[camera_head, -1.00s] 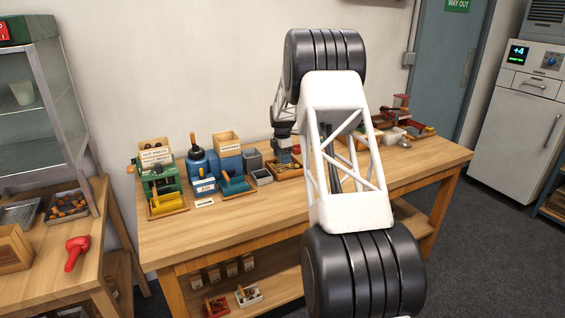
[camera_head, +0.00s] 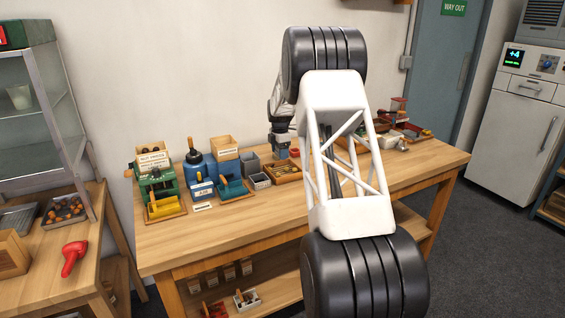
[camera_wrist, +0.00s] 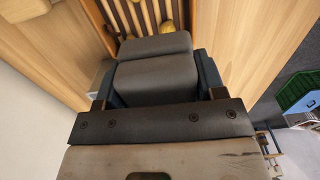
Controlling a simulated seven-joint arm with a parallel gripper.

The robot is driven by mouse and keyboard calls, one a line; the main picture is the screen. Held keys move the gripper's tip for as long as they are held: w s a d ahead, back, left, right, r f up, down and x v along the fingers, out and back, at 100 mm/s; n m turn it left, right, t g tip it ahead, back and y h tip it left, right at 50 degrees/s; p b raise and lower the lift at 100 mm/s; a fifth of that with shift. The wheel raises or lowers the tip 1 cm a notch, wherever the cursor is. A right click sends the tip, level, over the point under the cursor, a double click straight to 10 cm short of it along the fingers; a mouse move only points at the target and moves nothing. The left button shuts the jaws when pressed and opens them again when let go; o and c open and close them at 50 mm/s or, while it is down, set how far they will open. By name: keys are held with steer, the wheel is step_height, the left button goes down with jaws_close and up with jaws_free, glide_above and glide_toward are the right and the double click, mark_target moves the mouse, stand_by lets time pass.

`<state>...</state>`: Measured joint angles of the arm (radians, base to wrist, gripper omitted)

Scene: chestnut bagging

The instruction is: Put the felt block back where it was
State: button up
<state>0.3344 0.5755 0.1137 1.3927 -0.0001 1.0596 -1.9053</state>
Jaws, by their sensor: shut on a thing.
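My gripper (camera_wrist: 155,84) shows in the wrist view with its dark blue fingers on either side of a grey block, which I take to be the felt block (camera_wrist: 153,82). The fingers are shut on it. Beyond the block lies a wooden slatted tray (camera_wrist: 194,18) with a yellowish thing in it. In the head view my gripper (camera_head: 280,146) is small, over the back middle of the workbench, close to the wooden tray (camera_head: 284,173). My own arm hides part of the bench there. The block's underside is hidden, so I cannot tell whether it touches anything.
A red thing (camera_head: 295,152) is just right of the gripper. More red and wooden items (camera_head: 396,122) stand at the right. The bench front (camera_head: 235,230) is clear.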

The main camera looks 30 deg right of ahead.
steer(key=shift+w, duration=0.1)
steer(key=w+a, duration=0.2)
steer(key=w, duration=1.4)
steer(key=shift+w+a+f, duration=0.2)
steer(key=shift+f, duration=0.05)
steer(key=shift+f, duration=3.15)
steer(key=shift+f, duration=1.9)
